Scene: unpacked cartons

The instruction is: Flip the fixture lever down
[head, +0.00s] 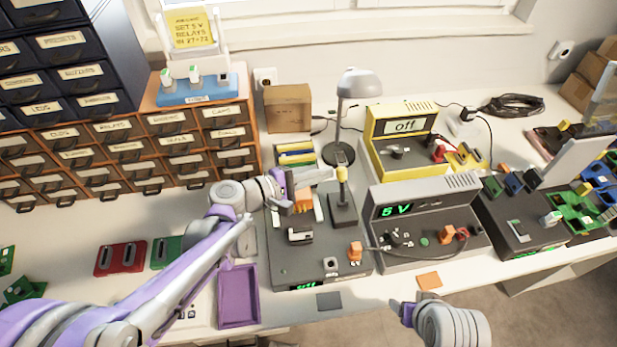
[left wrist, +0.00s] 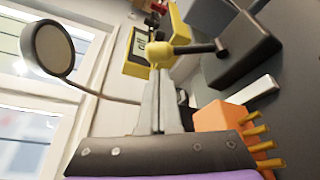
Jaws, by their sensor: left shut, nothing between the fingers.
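The fixture lever has a yellow knob (head: 341,173) on a dark shaft and stands up from its black mount (head: 342,207) on the dark grey fixture box (head: 285,262). In the left wrist view the yellow knob (left wrist: 181,31) is just beyond the fingertips, with the dark shaft (left wrist: 203,47) running right to its mount. My left gripper (head: 328,174) is shut and empty, its tips close beside the knob; I cannot tell whether they touch. My right gripper (head: 397,304) is low at the front, small and partly hidden by its own wrist; its jaw state is unclear.
An orange block (left wrist: 222,120) with yellow pins is close beside my left fingers. A grey "5 V" supply (head: 425,220) stands right of the fixture, a yellow "off" supply (head: 402,140) behind it. A desk lamp (head: 358,85) rises behind the lever. A purple tray (head: 238,296) lies front left.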

